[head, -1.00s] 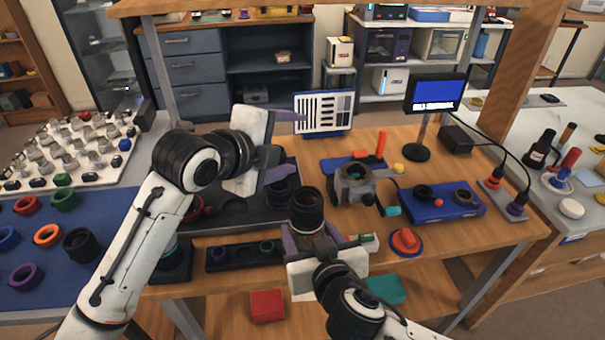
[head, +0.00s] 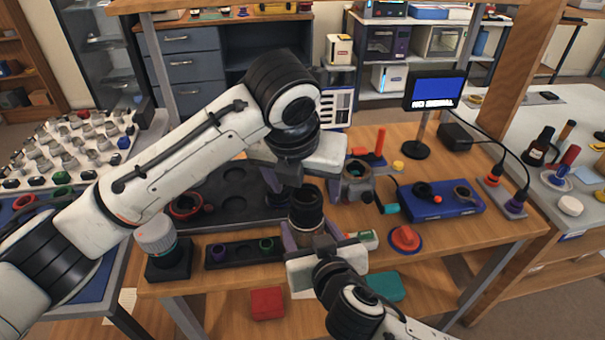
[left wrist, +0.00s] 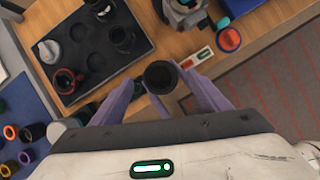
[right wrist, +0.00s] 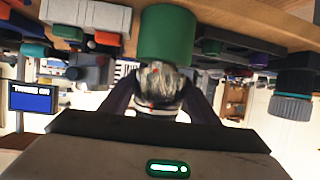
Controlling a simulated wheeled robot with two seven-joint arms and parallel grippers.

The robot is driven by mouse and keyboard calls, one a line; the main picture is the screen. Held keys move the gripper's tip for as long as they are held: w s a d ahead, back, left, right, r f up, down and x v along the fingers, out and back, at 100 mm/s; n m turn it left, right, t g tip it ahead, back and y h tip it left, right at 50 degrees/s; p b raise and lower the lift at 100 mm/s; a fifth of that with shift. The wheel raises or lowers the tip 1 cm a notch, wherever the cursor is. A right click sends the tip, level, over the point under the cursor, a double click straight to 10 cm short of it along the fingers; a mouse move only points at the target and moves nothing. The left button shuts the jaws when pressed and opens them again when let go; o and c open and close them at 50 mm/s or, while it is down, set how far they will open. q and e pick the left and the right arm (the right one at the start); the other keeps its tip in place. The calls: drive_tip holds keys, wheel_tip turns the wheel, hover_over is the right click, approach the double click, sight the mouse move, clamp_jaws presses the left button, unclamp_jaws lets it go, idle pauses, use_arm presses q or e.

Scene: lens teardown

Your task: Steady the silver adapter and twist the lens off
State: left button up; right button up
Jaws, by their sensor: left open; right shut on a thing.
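The black lens (head: 306,205) stands upright near the front of the workbench. The silver adapter (right wrist: 158,85) is at its lower end, between the fingers of my right gripper (right wrist: 160,95), which is shut on it. A green cylindrical piece (right wrist: 166,36) adjoins the adapter in the right wrist view. My left gripper (head: 302,180) is open above the lens, pointing down. In the left wrist view the round lens top (left wrist: 160,75) lies between its spread purple fingers, with gaps visible. My left arm and hand hide part of the bench behind the lens.
A dark tray (head: 235,190) with round recesses lies left of the lens. A narrow black rack (head: 243,252) and a black block with a pale knurled cap (head: 155,234) sit at the front left. A red knob (head: 405,238) and blue box (head: 440,204) are to the right.

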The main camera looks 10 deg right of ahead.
use_arm(q)
drive_tip(key=x, duration=0.7)
drive_tip(key=shift+w+f, duration=0.1)
drive_tip(key=shift+c, duration=0.4)
drive_tip(key=c, duration=1.3)
drive_tip(key=shift+a+n+y, duration=0.2)
drive_tip(key=shift+n+y, duration=0.3)
drive_tip(key=shift+n, duration=0.8)
drive_tip(key=shift+f, duration=0.1)
use_arm(e)
drive_tip(key=shift+d, duration=0.1)
use_arm(q)
drive_tip(key=shift+a+n+y, duration=0.2)
drive_tip(key=shift+n+y, duration=0.3)
drive_tip(key=shift+n, duration=0.8)
drive_tip(key=shift+a+n+y, duration=0.2)
drive_tip(key=shift+n+y, duration=0.3)
drive_tip(key=shift+n, duration=0.8)
use_arm(e)
drive_tip(key=shift+r, duration=0.1)
